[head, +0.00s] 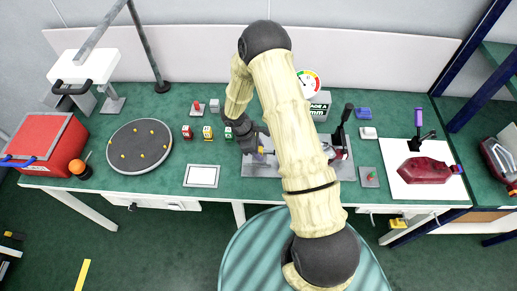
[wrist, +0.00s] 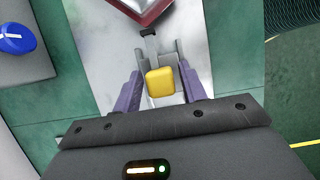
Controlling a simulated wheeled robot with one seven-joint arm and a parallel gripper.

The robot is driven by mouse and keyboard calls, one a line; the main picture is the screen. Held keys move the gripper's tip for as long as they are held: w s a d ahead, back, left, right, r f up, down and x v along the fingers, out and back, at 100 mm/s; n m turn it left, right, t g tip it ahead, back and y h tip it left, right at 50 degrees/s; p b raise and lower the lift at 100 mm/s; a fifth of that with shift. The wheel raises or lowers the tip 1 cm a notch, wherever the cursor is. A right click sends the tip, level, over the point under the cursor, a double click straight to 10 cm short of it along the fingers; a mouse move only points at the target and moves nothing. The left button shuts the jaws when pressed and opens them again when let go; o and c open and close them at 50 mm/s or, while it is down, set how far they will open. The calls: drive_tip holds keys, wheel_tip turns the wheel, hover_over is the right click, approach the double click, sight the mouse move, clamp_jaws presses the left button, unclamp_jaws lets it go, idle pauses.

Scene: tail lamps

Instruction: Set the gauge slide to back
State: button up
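The gauge slide's yellow knob (wrist: 160,82) sits on a narrow grey rail on the pale metal fixture plate (wrist: 195,38). My gripper (wrist: 160,74) is open, with one purple finger on each side of the knob. A gap shows between the knob and each finger, so it does not look gripped. In the head view my gripper (head: 262,152) is low over the left part of the fixture plate (head: 262,170). A bit of yellow shows there, but my arm hides much of the fixture.
A red lamp part (wrist: 147,8) lies beyond the rail. A blue knob (wrist: 15,39) is at left in the wrist view. The bench also holds a round turntable (head: 140,146), a white-framed pad (head: 202,176), a black-handled clamp (head: 344,128) and a dial gauge (head: 309,81).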

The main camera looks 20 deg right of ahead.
clamp_jaws()
drive_tip(key=shift+w+a, duration=0.3)
drive_tip(key=shift+a, duration=0.55)
drive_tip(key=shift+w+a, duration=0.3)
drive_tip(key=shift+a, duration=0.5)
drive_tip(key=shift+o, duration=1.3)
unclamp_jaws()
drive_tip(key=shift+a, duration=0.1)
drive_tip(key=shift+r, duration=0.1)
drive_tip(key=b+v, duration=0.3)
drive_tip(key=v, duration=1.4)
drive_tip(key=shift+r, duration=0.2)
